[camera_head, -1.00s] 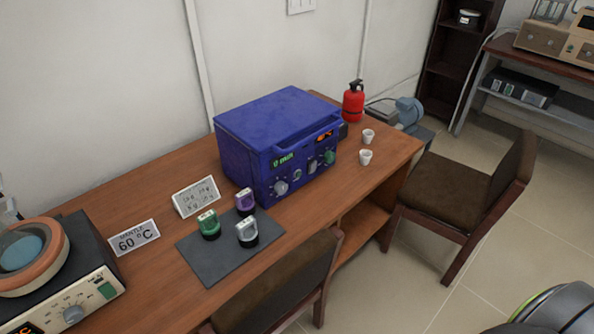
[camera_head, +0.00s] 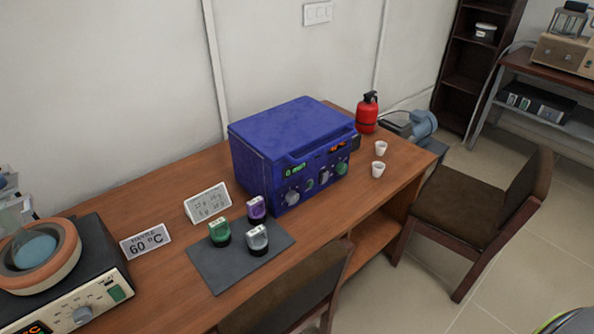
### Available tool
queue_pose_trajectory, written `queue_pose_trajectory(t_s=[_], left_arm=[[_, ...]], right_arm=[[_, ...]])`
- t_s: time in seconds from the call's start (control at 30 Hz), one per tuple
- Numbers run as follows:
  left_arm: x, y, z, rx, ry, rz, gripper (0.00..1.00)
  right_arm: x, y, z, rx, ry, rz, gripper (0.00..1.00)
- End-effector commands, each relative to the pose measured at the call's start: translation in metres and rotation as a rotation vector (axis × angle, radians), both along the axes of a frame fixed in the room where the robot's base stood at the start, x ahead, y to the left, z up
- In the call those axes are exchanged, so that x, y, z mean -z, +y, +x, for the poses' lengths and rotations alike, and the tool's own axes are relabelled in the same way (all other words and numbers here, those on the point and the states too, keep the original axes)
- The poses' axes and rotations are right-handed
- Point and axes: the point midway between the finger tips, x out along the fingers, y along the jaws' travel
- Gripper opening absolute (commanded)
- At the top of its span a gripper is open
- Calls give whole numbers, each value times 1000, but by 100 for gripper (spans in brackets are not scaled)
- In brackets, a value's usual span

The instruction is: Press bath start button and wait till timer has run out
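A blue box-shaped device (camera_head: 285,148) stands on the wooden table against the wall. Its front panel has a green display (camera_head: 295,169) that seems to read "0 min", an orange display (camera_head: 337,149), and several knobs and switches below them. A green button-like part (camera_head: 341,168) sits at the panel's right end. A heating device (camera_head: 85,305) with a round orange-rimmed bowl stands at the left front, with a green switch (camera_head: 117,293) and a knob on its panel. I cannot tell which control is the bath start button. Neither gripper is in view.
A dark mat (camera_head: 225,278) holds green, purple and grey weights. Signs stand behind, one reading "60 °C" (camera_head: 146,241). Two white cups (camera_head: 379,158) and a red extinguisher (camera_head: 367,112) are at the right. Chairs (camera_head: 478,205) stand close to the table's front.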

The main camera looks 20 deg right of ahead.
Motion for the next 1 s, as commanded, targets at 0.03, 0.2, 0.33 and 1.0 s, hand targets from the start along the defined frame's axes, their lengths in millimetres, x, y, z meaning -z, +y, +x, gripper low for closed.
queue_pose_trajectory(t_s=[0.03,0.2,0.33,1.0], left_arm=[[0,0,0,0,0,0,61],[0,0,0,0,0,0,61],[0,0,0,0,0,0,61],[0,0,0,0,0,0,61]], right_arm=[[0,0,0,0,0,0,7],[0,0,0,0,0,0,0],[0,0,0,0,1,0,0],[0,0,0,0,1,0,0]])
